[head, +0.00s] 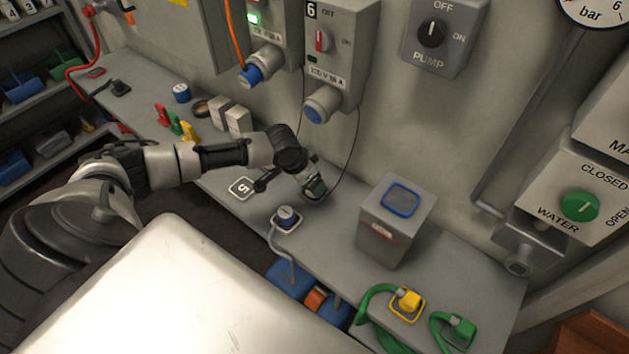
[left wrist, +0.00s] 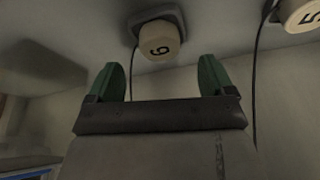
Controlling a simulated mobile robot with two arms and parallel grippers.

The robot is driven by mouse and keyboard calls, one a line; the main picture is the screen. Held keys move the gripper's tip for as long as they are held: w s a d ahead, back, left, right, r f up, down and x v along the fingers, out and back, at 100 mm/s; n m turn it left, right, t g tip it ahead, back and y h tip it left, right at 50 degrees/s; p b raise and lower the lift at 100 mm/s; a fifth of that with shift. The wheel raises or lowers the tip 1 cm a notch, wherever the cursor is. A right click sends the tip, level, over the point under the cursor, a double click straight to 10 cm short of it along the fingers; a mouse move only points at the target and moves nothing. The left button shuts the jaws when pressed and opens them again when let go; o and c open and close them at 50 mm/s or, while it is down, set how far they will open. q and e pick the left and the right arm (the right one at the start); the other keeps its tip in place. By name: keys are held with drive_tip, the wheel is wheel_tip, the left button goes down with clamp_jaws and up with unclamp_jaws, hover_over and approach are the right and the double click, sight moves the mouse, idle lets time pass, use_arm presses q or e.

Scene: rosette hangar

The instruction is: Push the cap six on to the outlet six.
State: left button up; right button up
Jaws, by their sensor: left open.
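Cap six (left wrist: 158,50) is a cream, round piece marked 6 on a grey rounded base, seen in the left wrist view. My left gripper (head: 316,188) is open and empty, with green fingers. In the left wrist view cap six lies just beyond and between its fingertips (left wrist: 161,76). In the head view I cannot make out cap six near the gripper. Outlet six (head: 321,104) is the blue-ringed round socket under the grey box marked 6 (head: 338,45). It stands above the gripper, and a thin black cord runs down from there. My right gripper is not in view.
A cream piece marked 5 (left wrist: 302,14) is beside cap six. Another blue-ended outlet (head: 252,74) is left of outlet six.

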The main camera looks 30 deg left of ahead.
use_arm(q)
drive_tip(key=x, duration=0.5)
drive_tip(key=shift+p, duration=0.3)
drive_tip(key=shift+c, duration=0.4)
drive_tip(key=c, duration=0.9)
